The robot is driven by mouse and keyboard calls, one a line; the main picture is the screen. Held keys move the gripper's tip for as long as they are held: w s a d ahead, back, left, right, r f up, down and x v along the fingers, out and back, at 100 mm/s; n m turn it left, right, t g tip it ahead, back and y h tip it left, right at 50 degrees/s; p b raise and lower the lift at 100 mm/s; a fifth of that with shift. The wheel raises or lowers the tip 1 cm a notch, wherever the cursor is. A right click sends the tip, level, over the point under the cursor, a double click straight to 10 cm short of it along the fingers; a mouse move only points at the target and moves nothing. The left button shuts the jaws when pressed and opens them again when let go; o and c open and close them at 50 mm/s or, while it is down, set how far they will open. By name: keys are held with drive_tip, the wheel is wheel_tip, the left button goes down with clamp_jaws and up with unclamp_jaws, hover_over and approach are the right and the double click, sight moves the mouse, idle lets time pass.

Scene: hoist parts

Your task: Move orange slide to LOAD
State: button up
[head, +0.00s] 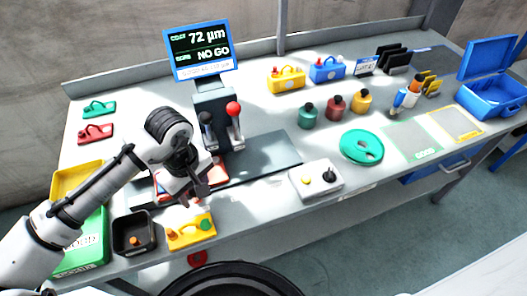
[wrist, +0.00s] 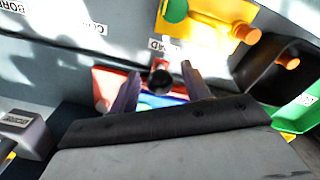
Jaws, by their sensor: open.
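The orange slide (head: 168,190) is at the left end of the grey track plate on the bench, partly hidden under my gripper (head: 198,191). In the wrist view the orange-red slide (wrist: 104,84) shows with a black round knob (wrist: 160,80) and blue and green parts beside it. My gripper (wrist: 158,84) is open, pointing down. Its two fingers appear on either side of the knob; contact cannot be told. A small white label (wrist: 165,46), seeming to end in "OAD", lies on the bench edge close to the slide.
The gauge stand (head: 213,115) with a "72 µm NO GO" display (head: 202,48) and a red-knobbed lever (head: 234,110) stands behind the track. A yellow block (head: 190,231) and black bin (head: 133,233) are in front. A grey control box (head: 316,179) sits to the right.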

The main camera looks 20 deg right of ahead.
wheel_tip(320, 180, up, 9)
drive_tip(key=p, duration=0.8)
drive_tip(key=shift+r, duration=0.1)
drive_tip(key=shift+f, duration=0.2)
drive_tip(key=shift+r, duration=0.15)
wheel_tip(320, 180, up, 14)
drive_tip(key=b, duration=0.1)
drive_tip(key=shift+f+b, duration=0.2)
drive_tip(key=shift+b, duration=0.1)
